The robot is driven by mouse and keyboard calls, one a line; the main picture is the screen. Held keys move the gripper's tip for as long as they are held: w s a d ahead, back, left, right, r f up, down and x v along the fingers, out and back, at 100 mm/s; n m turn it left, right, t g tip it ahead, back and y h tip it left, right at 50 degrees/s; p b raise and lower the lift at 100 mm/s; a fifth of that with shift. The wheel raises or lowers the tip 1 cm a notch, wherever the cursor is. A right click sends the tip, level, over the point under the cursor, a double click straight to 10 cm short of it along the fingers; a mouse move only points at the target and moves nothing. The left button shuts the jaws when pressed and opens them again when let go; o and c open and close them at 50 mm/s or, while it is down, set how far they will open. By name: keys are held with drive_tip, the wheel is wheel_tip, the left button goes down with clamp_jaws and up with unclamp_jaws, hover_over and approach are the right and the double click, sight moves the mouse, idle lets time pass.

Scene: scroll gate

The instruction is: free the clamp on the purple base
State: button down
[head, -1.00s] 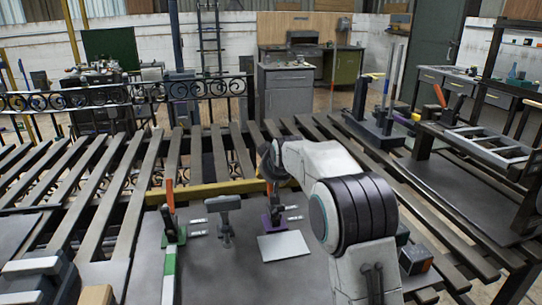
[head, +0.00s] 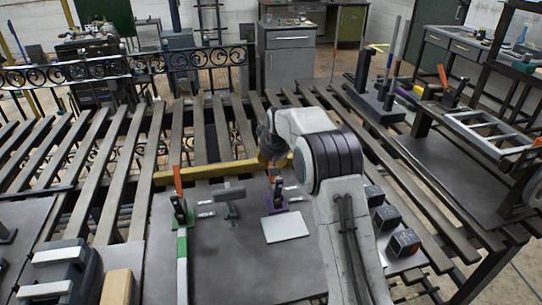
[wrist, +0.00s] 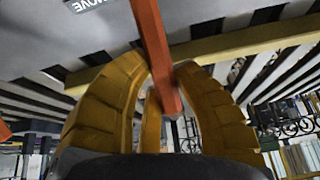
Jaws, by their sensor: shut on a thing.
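The purple base (head: 277,208) sits on the grey plate, with a dark toggle clamp and its orange handle (head: 278,188) standing upright on it. My gripper (head: 270,160) is over this clamp in the head view, at the top of the handle, partly hidden by my own arm. In the wrist view, the yellow fingers of my gripper (wrist: 165,80) are closed around the orange handle (wrist: 152,45), which runs between them. A second clamp with an orange handle (head: 178,180) stands upright on a green base (head: 181,219) to the left.
A yellow bar (head: 215,171) lies behind both clamps. A grey T-shaped post (head: 229,195) stands between them. A pale plate (head: 285,227) lies in front of the purple base. Dark blocks (head: 385,217) stand to the right of my arm.

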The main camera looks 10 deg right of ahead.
drive_tip(key=shift+w+a+r, duration=0.1)
drive_tip(key=shift+w+r, duration=0.05)
drive_tip(key=shift+r, duration=0.1)
drive_tip(key=c, duration=1.4)
unclamp_jaws()
drive_tip(key=shift+c, duration=0.2)
drive_tip(key=o, duration=0.5)
drive_tip(key=shift+f, duration=0.2)
drive_tip(key=v, duration=1.2)
